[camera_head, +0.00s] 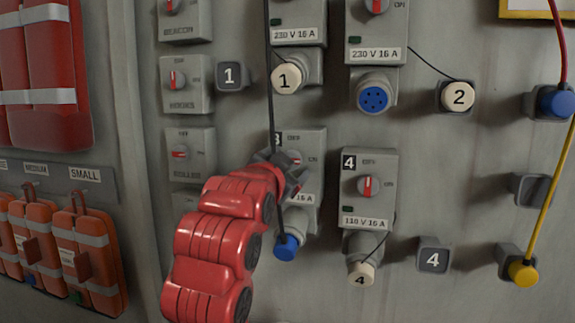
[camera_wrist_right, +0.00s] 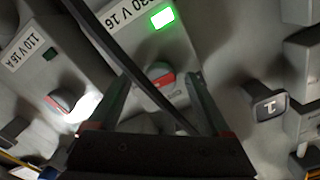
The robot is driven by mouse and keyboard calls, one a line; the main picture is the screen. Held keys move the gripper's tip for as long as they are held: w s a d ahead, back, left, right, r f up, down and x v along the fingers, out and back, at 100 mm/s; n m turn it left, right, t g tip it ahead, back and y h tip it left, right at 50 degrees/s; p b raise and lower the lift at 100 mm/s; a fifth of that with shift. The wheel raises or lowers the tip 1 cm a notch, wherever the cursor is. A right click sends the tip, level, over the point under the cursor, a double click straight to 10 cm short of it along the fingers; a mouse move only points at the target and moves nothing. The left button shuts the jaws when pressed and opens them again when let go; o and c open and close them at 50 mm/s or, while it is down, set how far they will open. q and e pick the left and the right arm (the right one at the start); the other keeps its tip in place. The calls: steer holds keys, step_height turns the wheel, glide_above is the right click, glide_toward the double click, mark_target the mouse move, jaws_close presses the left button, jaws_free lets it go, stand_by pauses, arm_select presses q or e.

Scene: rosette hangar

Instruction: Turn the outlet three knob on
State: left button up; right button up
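Outlet three (camera_head: 313,143) is a grey box, lower middle in the head view, partly hidden by my right arm. Its red and white knob (camera_wrist_right: 160,76) shows between the fingers in the right wrist view; its exact turn is hard to read. A green lamp (camera_wrist_right: 162,17) on this box is lit. A blue plug (camera_head: 287,247) is at its socket below. My right gripper (camera_head: 287,178) is at the front of outlet three; in the right wrist view (camera_wrist_right: 158,88) its two fingers stand apart, either side of the knob. I cannot tell whether they touch it. My left gripper is not in view.
A black cable (camera_head: 269,80) hangs down to the blue plug and crosses in front of the knob. Outlet four (camera_head: 381,160) stands to the right, its knob (camera_head: 368,186) upright at OFF. Small switch boxes (camera_head: 202,168) are to the left.

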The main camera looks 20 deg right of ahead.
steer(key=shift+s, duration=0.1)
steer(key=v, duration=1.7)
steer(key=shift+a, duration=0.2)
